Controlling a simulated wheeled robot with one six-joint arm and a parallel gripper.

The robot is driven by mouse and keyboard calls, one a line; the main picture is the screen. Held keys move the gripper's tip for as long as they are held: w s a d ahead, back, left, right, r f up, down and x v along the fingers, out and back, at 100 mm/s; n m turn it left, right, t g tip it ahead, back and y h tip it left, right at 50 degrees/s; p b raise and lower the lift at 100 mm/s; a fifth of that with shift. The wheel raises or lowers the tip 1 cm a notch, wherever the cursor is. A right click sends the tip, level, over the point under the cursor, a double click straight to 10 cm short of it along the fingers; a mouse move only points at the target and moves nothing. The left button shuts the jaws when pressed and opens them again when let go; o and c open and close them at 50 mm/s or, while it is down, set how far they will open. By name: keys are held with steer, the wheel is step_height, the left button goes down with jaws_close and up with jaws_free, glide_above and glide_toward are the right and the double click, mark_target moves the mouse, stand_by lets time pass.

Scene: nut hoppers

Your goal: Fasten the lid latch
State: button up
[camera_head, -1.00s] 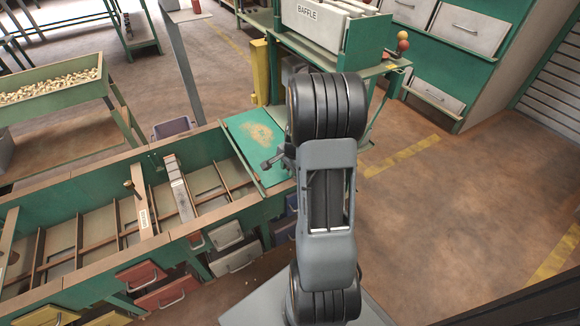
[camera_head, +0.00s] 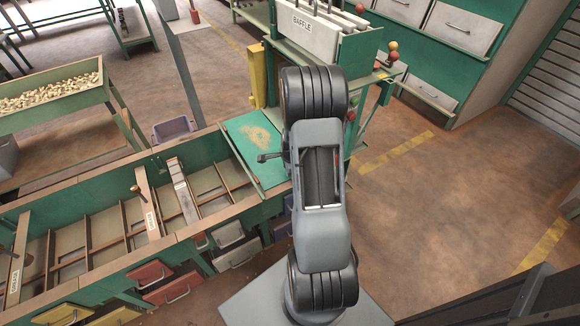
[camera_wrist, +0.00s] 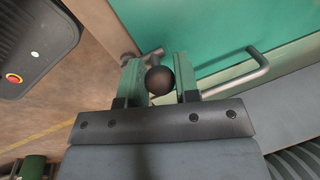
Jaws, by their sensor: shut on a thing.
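The green lid (camera_head: 257,137), with a worn tan patch, lies at the right end of the long hopper trough in the head view. In the wrist view the lid (camera_wrist: 215,35) fills the upper right, with a bent metal handle (camera_wrist: 238,78) on it. My gripper (camera_wrist: 160,78) has its two green fingers on either side of a round black knob (camera_wrist: 159,80), shut on it. A grey metal part, likely of the latch, shows just beyond the knob. How far the latch is turned cannot be told.
The trough (camera_head: 105,225) with wooden dividers runs left of the lid, with drawers (camera_head: 150,272) below it. The BAFFLE hopper (camera_head: 325,40) stands behind my arm. A nut-filled bin (camera_head: 50,92) is at the far left. Floor to the right is open.

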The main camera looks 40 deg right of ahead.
stand_by(0.3)
steer(key=o, duration=0.9)
step_height(320, 180, up, 14)
steer(key=s+p, duration=0.2)
steer(key=p, duration=0.2)
steer(key=shift+s+a+f, duration=0.25)
steer(key=shift+s+a, duration=0.05)
steer(key=shift+a, duration=0.15)
steer(key=s+a+r+n+p, duration=0.3)
steer(key=a+r+n+p, duration=0.3)
steer(key=r, duration=0.5)
steer(key=s+a+r+n+t+p, duration=0.1)
steer(key=s+a+r+n+p, duration=0.2)
steer(key=a+r+n+p, duration=0.4)
steer(key=s+a+r+n+p, duration=0.4)
steer(key=a+r+n+p, duration=0.3)
steer(key=r, duration=0.8)
steer(key=shift+a+r+n+t+y, duration=0.35)
steer(key=shift+a+n, duration=0.2)
steer(key=shift+n, duration=0.45)
steer(key=shift+w+a+r, duration=0.1)
steer(key=shift+a, duration=0.05)
